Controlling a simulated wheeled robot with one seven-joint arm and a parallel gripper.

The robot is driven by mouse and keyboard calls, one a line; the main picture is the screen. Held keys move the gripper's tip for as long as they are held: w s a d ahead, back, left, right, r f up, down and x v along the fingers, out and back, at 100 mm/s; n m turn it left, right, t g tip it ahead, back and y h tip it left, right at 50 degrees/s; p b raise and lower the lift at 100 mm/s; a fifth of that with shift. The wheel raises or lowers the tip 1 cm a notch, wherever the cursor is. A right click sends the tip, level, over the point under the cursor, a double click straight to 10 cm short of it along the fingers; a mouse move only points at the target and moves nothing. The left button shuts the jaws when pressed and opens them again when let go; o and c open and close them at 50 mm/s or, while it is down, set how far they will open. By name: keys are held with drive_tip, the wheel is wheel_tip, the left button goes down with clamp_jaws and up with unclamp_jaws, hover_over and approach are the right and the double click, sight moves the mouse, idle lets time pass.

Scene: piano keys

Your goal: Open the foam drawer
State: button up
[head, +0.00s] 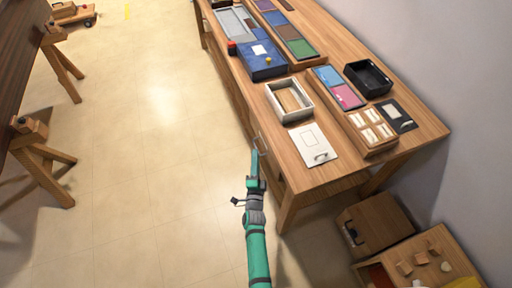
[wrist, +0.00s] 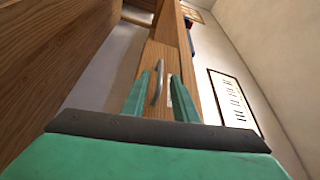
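A wooden drawer front (wrist: 158,56) with a curved metal handle (wrist: 157,84) shows ahead in the wrist view. In the head view, the handle (head: 258,142) is on the long left side of the workbench (head: 318,178), near its front corner. My gripper (wrist: 161,98) is open, with one green finger on each side of the handle in the wrist picture. I cannot tell whether the fingers touch it. In the head view, my gripper (head: 255,160) is at the bench side. The drawer looks closed, and its inside is hidden. No foam shows.
On the bench are a white-rimmed tray (head: 273,92), a white board (head: 326,134), a black bin (head: 381,66) and a blue case (head: 250,70). A wooden box (head: 385,211) stands on the floor at the right. The floor (head: 150,160) left of the bench is clear.

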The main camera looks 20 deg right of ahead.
sight(256, 147)
drive_tip(key=x, duration=0.5)
drive_tip(key=shift+w+d, duration=0.15)
drive_tip(key=shift+w, duration=0.15)
clamp_jaws()
drive_tip(key=shift+s, duration=0.1)
idle(1.1)
